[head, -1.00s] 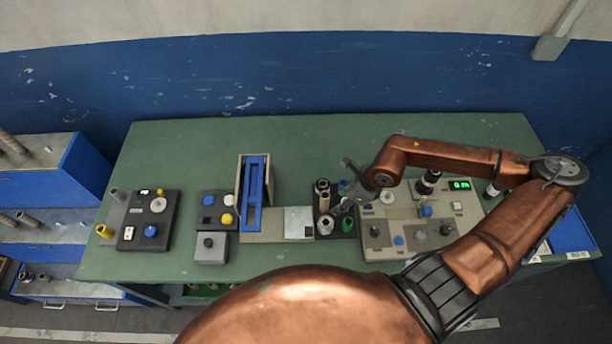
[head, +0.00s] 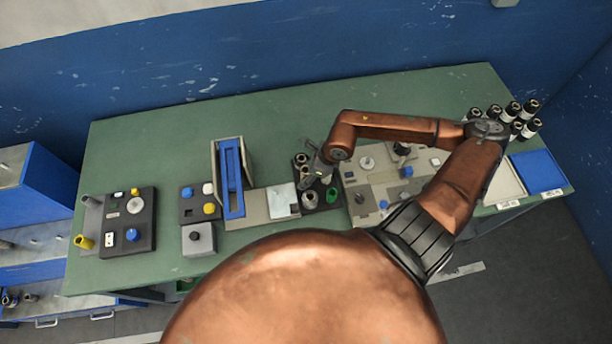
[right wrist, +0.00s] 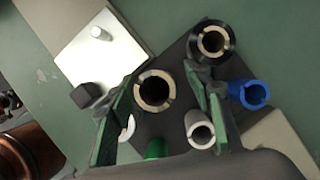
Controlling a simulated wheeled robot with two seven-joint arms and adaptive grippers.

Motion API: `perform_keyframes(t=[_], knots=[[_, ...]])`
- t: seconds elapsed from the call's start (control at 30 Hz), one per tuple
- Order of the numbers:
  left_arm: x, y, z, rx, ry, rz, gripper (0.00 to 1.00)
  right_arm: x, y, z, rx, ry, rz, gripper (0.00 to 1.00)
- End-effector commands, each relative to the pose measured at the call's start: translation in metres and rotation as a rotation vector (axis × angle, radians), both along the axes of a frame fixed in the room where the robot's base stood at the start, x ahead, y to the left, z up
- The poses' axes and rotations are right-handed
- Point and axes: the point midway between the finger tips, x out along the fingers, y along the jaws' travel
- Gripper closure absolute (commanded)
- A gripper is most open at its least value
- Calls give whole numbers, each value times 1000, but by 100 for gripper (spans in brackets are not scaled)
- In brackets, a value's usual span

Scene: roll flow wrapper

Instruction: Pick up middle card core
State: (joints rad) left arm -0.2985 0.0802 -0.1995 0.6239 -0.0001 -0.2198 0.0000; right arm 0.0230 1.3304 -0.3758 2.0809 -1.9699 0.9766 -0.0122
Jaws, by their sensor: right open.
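A dark rack (head: 322,207) on the green table holds several short tubes. In the right wrist view, a dark core with a tan card ring (right wrist: 155,91) stands upright with its open end up. My right gripper (right wrist: 164,88) is open, with one finger on each side of this core; whether they touch it I cannot tell. It also shows over the rack in the head view (head: 315,172), hiding part of it. Another card-ringed core (right wrist: 212,41) stands beyond. Blue (right wrist: 250,93), grey (right wrist: 200,130) and green (right wrist: 157,149) tubes stand close by. My left gripper is not in view.
Left of the rack is a silver plate (head: 282,200) with a peg and a dark knob, next to a blue channel (head: 232,178). A grey control panel (head: 365,205) is close on the right. Dark cores (head: 513,112) stand at the far right. The table's back is clear.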

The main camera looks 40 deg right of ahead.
Motion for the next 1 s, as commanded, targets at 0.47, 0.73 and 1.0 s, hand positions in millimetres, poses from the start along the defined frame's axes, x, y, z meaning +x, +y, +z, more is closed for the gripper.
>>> perform_keyframes(t=[0.47, 0.73, 1.0], knots=[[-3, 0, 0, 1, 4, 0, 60, -1, -1, 0, 0, 0, -1, 75], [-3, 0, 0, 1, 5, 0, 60, -1, -1, 1, 0, 0, -1, 92], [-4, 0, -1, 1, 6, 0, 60, 0, -1, 2, -1, -1, 0, 92]])
